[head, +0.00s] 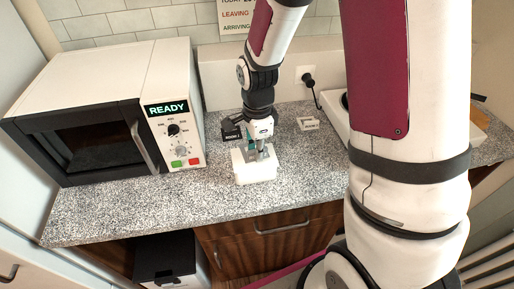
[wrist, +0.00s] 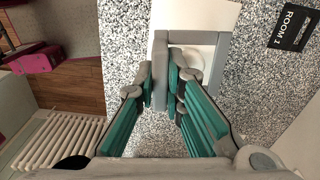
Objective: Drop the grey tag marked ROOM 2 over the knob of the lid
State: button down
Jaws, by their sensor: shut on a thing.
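My gripper (wrist: 172,90) is shut on a grey, frame-like tag (wrist: 160,60) with a square opening. No marking on its visible side can be read. A white lidded box (head: 256,172) stands on the counter directly below my gripper (head: 262,152) in the head view. In the wrist view the white lid (wrist: 205,12) lies under the tag, and a pale rounded part, probably the knob, shows through the opening. I cannot tell whether the tag is around the knob or above it. My fingers hide part of both.
A black tag marked ROOM 2 (wrist: 292,27) lies on the counter; it also shows left of my gripper in the head view (head: 231,131). A pale tag with dark lettering (head: 309,123) lies to the right. A microwave (head: 100,110) stands left. The front counter is clear.

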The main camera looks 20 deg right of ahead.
jog(key=shift+f, duration=0.15)
jog(key=c, duration=1.6)
grip_release()
jog(key=o, duration=0.5)
jog(key=shift+r+p, duration=1.35)
jog(key=shift+r, duration=2.15)
